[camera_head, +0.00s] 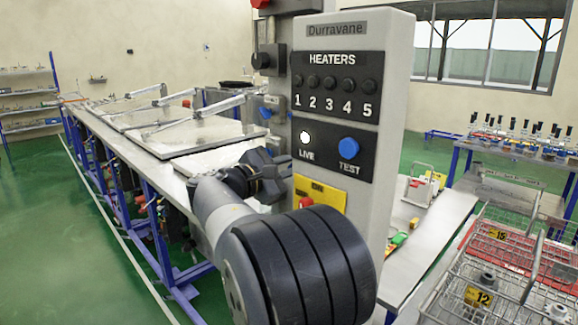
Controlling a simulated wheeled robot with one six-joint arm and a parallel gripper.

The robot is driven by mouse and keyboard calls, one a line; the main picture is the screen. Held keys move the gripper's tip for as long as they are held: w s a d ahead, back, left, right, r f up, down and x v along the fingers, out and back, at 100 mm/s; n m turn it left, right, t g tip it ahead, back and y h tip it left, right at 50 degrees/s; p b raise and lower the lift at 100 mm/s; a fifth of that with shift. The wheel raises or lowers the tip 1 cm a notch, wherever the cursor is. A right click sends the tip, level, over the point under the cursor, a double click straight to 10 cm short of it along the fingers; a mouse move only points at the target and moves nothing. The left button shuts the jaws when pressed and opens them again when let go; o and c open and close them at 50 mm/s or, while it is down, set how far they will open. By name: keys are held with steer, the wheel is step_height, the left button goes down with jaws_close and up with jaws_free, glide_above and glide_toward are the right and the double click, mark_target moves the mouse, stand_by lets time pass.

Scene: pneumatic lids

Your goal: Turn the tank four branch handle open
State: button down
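I cannot pick out the tank four branch handle for certain in the head view. Small blue knobs (265,113) show on fittings left of the heater panel, and no tank number is readable beside them. A row of tanks with flat grey lids (200,136) runs away to the left, with lever arms (206,107) across them. My arm comes up from the bottom centre, and my gripper (262,172), a dark block at its end, is in front of the nearest lid. Its fingertips are hidden or too unclear to show whether it is open. I see nothing held.
A tall grey heater panel (397,100) with numbers 1 to 5 and a blue TEST button (348,147) stands close by. Wire baskets (490,282) sit at lower right. A rack of bottles (510,140) stands at far right. Green floor (60,235) is clear on the left.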

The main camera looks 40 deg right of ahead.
steer(key=shift+r+p, duration=0.1)
steer(key=shift+p, duration=0.2)
steer(key=shift+n+p, duration=8)
steer(key=shift+n, duration=0.9)
steer(key=c, duration=1.6)
jaws_free()
steer(key=shift+a, duration=0.1)
